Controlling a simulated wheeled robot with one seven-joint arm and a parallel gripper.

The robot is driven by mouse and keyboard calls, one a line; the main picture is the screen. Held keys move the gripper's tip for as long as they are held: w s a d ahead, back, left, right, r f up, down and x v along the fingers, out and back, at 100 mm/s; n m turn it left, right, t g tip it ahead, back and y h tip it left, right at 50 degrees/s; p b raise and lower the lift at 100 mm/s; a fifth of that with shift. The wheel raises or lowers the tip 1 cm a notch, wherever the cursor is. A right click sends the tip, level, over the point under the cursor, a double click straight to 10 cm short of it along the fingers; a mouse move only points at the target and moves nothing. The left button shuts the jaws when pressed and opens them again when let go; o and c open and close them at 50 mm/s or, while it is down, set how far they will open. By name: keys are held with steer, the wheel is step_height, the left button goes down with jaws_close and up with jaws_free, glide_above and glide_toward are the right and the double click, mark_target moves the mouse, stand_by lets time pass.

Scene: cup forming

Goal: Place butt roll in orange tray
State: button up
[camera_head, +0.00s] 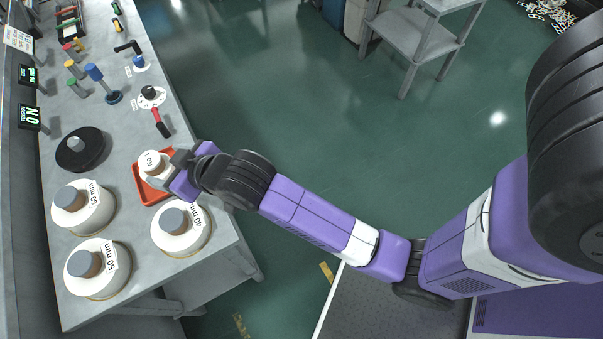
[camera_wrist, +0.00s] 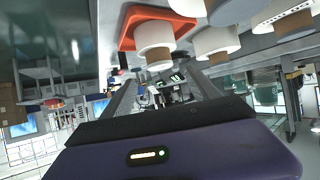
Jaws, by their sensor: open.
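The butt roll (camera_head: 151,166) is a small white roll with a label. It appears to sit in the orange tray (camera_head: 150,197) on the grey bench, upright. In the wrist view the roll (camera_wrist: 155,42) shows against the orange tray (camera_wrist: 183,27), just beyond the fingertips. My gripper (camera_head: 172,166) is at the tray's right side, close beside the roll. In the wrist view my gripper's fingers (camera_wrist: 160,78) are spread with nothing held between them. Part of the tray is hidden by the roll and my gripper. Whether a finger touches the roll is unclear.
Large white rolls with grey cores (camera_head: 196,237) stand on the bench near the tray. A black disc (camera_head: 97,150) lies to the left. A red-handled tool (camera_head: 161,124) and small coloured posts are beyond. The green floor right of the bench is open.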

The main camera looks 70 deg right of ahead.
steer(key=s+f, duration=0.1)
steer(key=s, duration=0.1)
steer(key=s+f, duration=0.1)
steer(key=s, duration=0.2)
steer(key=s+f, duration=0.1)
steer(key=s, duration=0.2)
steer(key=shift+s+f, duration=0.1)
steer(key=shift+f, duration=0.15)
steer(key=s+r+t, duration=0.1)
steer(key=s+r, duration=0.3)
steer(key=s, duration=0.9)
steer(key=s+r+t, duration=0.1)
steer(key=s+r, duration=0.3)
steer(key=s, duration=0.9)
steer(key=shift+s, duration=0.4)
